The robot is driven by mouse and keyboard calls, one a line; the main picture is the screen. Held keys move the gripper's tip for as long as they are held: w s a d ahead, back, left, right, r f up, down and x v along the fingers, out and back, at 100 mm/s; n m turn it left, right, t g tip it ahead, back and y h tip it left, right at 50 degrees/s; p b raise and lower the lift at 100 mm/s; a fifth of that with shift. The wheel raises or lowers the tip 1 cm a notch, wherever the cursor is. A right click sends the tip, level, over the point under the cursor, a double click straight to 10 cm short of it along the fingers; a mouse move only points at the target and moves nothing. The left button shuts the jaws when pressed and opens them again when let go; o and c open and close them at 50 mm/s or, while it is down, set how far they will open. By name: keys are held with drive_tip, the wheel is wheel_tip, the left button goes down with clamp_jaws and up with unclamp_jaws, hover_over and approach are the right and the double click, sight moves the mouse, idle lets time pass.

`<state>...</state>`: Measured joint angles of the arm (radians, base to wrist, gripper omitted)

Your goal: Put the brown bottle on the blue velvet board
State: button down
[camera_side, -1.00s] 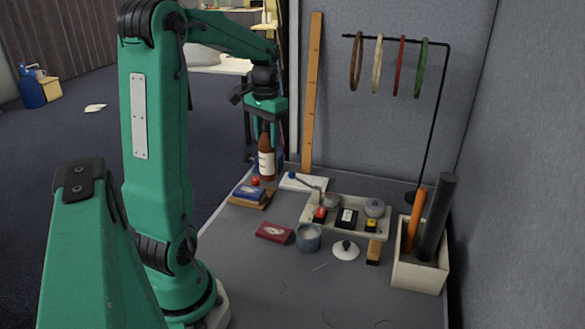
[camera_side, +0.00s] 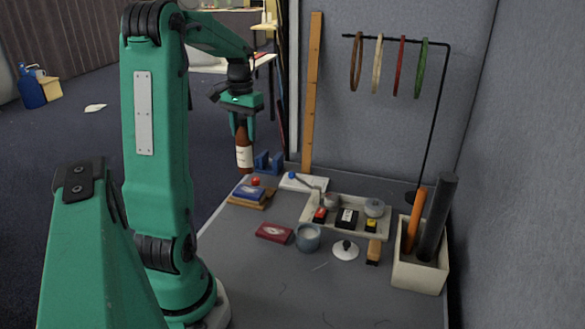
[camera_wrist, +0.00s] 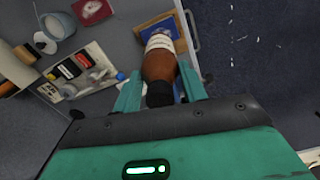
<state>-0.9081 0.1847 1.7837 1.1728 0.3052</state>
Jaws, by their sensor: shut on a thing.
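The brown bottle (camera_side: 244,156), with a white label, hangs roughly upright from my gripper (camera_side: 242,128), which is shut on its neck. In the wrist view the bottle (camera_wrist: 160,66) runs away from the camera between the fingers (camera_wrist: 160,90), its dark cap nearest. A blue-topped piece with a brown edge (camera_side: 248,193), seemingly the blue velvet board, lies at the table's left edge. In the side view the bottle's base shows above it with a gap. In the wrist view the bottle partly covers the blue surface (camera_wrist: 180,43).
A red box (camera_side: 273,232), a grey-blue cup (camera_side: 308,238) and a cream tray (camera_side: 374,231) of small items are to the right. The front table is mostly clear.

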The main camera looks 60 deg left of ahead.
sight(245, 150)
drive_tip(key=shift+f, duration=0.15)
drive_tip(key=shift+f, duration=3.3)
drive_tip(key=c, duration=0.7)
unclamp_jaws()
drive_tip(key=shift+r, duration=3.95)
drive_tip(key=shift+d, duration=0.1)
